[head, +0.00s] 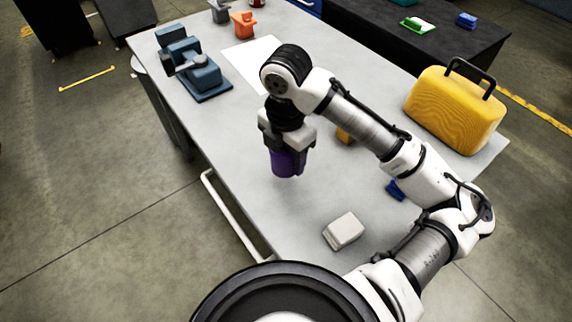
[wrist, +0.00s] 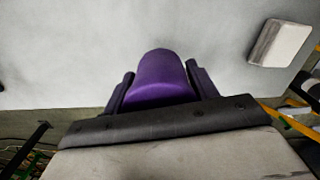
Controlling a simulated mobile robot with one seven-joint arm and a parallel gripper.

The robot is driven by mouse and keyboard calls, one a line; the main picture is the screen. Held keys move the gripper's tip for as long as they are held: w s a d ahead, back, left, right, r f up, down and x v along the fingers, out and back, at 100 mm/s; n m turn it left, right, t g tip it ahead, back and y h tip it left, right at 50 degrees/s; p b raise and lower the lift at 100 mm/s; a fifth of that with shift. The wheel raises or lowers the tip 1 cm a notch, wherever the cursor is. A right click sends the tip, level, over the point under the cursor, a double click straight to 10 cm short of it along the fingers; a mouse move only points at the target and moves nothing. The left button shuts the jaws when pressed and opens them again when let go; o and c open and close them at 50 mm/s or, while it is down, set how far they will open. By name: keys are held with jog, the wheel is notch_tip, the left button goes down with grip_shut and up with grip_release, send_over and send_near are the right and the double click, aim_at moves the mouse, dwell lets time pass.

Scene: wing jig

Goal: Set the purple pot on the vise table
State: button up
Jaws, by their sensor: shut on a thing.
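The purple pot (head: 287,163) is held in my gripper (head: 287,146), below the wrist and over the grey table (head: 240,190) with the vise. In the wrist view the purple pot (wrist: 160,77) sits between the two dark fingers of my gripper (wrist: 161,88), which are shut on its sides. The upper part of the pot is hidden by the gripper in the head view. I cannot tell for sure whether its base touches the tabletop. The blue-grey vise (head: 200,75) is bolted near the table's far left edge.
A white box (head: 343,231) lies near the front; it also shows in the wrist view (wrist: 280,43). A yellow case (head: 455,108) stands at the right. A blue item (head: 396,190) and an orange item (head: 344,136) lie by my arm. Clear tabletop surrounds the pot.

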aim_at(286, 168)
jog(key=shift+f, duration=2.2)
jog(key=shift+f, duration=0.15)
jog(key=o, duration=1.1)
jog(key=shift+c, duration=0.2)
notch_tip(286, 168, up, 12)
jog(key=shift+r, duration=0.2)
